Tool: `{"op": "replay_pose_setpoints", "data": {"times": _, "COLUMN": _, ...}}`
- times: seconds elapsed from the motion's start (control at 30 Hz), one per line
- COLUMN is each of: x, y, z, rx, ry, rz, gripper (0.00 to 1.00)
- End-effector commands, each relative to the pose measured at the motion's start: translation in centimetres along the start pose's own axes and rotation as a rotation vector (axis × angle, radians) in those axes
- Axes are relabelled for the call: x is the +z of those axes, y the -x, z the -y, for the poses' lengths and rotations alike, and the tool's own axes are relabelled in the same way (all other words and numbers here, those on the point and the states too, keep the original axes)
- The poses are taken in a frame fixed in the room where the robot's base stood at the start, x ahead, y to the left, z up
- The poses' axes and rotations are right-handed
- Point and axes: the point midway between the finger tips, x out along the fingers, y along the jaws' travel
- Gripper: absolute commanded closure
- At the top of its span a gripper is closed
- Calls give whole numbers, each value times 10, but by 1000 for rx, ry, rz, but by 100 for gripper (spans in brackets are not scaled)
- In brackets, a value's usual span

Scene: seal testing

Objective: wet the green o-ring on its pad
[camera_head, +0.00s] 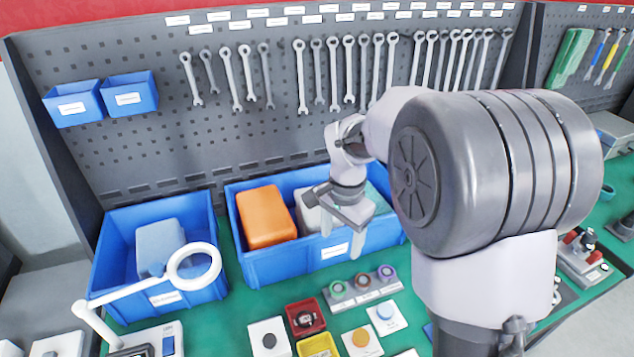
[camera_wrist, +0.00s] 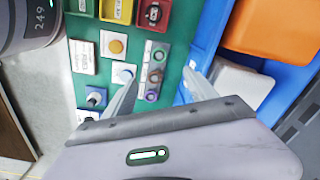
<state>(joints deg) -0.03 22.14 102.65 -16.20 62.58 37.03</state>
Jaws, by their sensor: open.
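A green o-ring (camera_head: 338,288) lies at the left end of a grey strip (camera_head: 362,300) that also bears an orange-pink ring (camera_head: 363,281) and a purple ring (camera_head: 386,272). In the wrist view the green ring (camera_wrist: 159,56) is at the upper end of the strip, farthest from my gripper. My gripper (camera_head: 344,240) is open and empty, with its fingers pointing down in front of the blue bin, above and apart from the strip. In the wrist view the strip shows between the fingertips (camera_wrist: 160,75).
White blocks with an orange disc (camera_head: 360,337), a blue ring (camera_head: 386,312) and a black piece (camera_head: 268,340) stand nearby. A large blue bin (camera_head: 290,265) and a ring-shaped magnifier (camera_head: 194,266) rise behind and left.

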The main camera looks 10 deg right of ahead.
Motion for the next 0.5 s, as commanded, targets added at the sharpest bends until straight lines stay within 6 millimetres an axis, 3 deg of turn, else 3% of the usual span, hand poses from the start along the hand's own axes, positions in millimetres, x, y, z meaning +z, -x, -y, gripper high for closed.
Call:
{"op": "replay_pose_setpoints", "data": {"times": 0.27, "x": -7, "y": -48, "z": 5, "rx": 34, "ry": -36, "rz": 10, "gripper": 34}}
{"op": "replay_pose_setpoints", "data": {"times": 0.5, "x": -6, "y": -116, "z": 3, "rx": 34, "ry": -34, "rz": 11, "gripper": 34}}
